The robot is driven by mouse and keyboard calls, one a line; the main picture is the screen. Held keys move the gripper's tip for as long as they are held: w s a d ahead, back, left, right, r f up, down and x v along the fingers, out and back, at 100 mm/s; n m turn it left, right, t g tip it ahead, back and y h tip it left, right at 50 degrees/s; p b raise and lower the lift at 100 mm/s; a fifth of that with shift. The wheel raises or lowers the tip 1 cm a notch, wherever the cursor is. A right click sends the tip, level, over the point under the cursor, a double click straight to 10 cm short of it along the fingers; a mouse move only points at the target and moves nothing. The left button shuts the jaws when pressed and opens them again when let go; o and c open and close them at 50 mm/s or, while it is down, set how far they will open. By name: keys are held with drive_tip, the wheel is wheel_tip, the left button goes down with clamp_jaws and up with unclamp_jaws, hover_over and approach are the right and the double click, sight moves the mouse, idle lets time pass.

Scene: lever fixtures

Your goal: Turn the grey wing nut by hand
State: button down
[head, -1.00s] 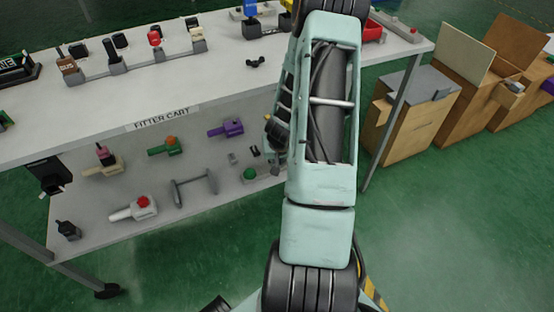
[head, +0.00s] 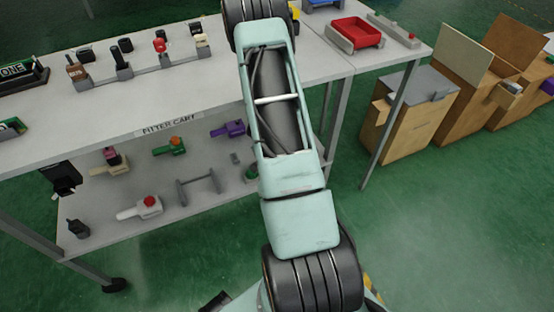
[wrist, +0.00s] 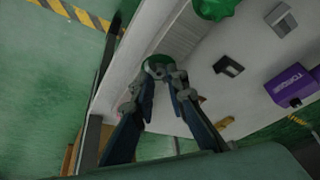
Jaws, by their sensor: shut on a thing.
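In the wrist view my gripper (wrist: 160,78) reaches down to the pale shelf with its two fingers closed together at the tips. A round green piece (wrist: 157,62) shows at the fingertips. The grey wing nut is mostly hidden between the tips, and its wings are hard to tell from the grey finger pads. My gripper is shut on it. In the head view my own arm hides both the gripper and the wing nut.
A green knob (wrist: 215,8), a dark bracket (wrist: 228,66), a grey fitting (wrist: 281,19) and a purple fixture (wrist: 290,85) stand near the fingers. The cart's upper shelf (head: 110,125) overhangs the lower shelf (head: 120,235). Cardboard boxes (head: 402,118) stand at the right.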

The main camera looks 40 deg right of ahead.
drive_tip(key=c, duration=1.9)
unclamp_jaws()
drive_tip(key=shift+r, duration=0.1)
drive_tip(key=v, duration=1.2)
